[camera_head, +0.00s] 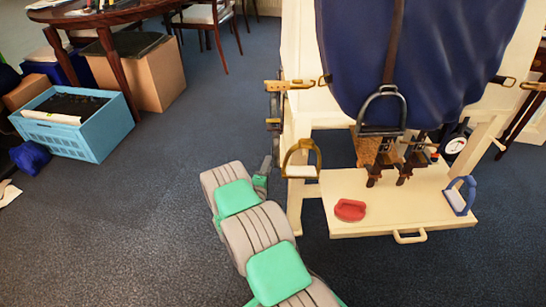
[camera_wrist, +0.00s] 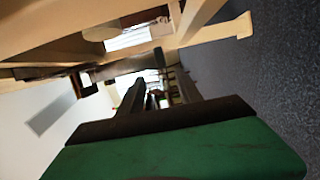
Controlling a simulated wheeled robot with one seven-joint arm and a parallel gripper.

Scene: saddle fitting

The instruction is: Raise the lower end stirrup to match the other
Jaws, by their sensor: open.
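A dark metal stirrup (camera_head: 383,130) hangs on a brown leather strap (camera_head: 394,42) over the blue covering (camera_head: 440,50) of the saddle stand. A brass-coloured stirrup (camera_head: 287,160) with a pale tread is at the stand's left side; I cannot tell what holds it. A blue stirrup (camera_head: 470,184) sits at the right of the stand's low shelf. My gripper (camera_wrist: 160,88) is open, with nothing visible between its fingers. In the head view my arm reaches the stand's left side, left of the brass-coloured stirrup, and the fingertips are hard to make out.
The cream shelf (camera_head: 390,218) holds a red brush-like thing (camera_head: 350,210). Dark brown buckled straps (camera_head: 412,160) hang above it. A blue crate (camera_head: 98,142), a cardboard box (camera_head: 158,80) and a round table stand at the left. The carpet (camera_head: 150,215) left of my arm is clear.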

